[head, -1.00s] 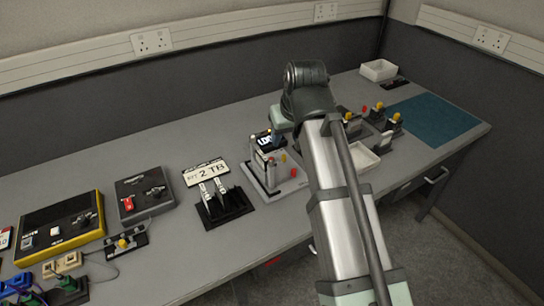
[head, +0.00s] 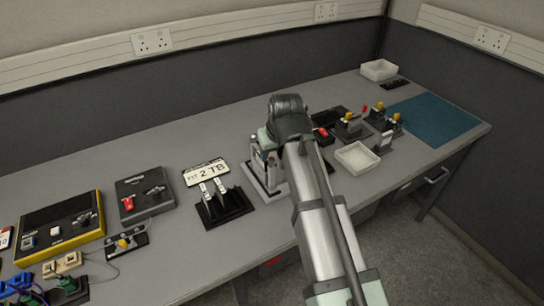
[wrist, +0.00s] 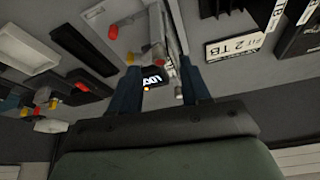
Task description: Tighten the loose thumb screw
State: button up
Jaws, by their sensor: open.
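My gripper (wrist: 158,88) shows in the wrist view with its two dark fingers apart and nothing held between them. A fixture with a small lit display (wrist: 152,81) lies beyond and between the fingers. In the head view the fixture (head: 264,168) is partly hidden by my arm, and my fingers are not clearly visible. Yellow-topped screws stand on small dark blocks at the right (head: 349,116) and on a block at the left (head: 123,243). I cannot tell which screw is loose.
A "2 TB" plate (head: 206,172) on a dark stand is left of the fixture. A white tray (head: 357,158) and a blue mat (head: 434,118) lie right. A yellow-edged panel (head: 60,227) and cables are at far left. The bench behind the fixture is clear.

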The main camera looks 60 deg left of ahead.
aim_at(271, 159)
jog(key=shift+x, duration=1.55)
grip_shut()
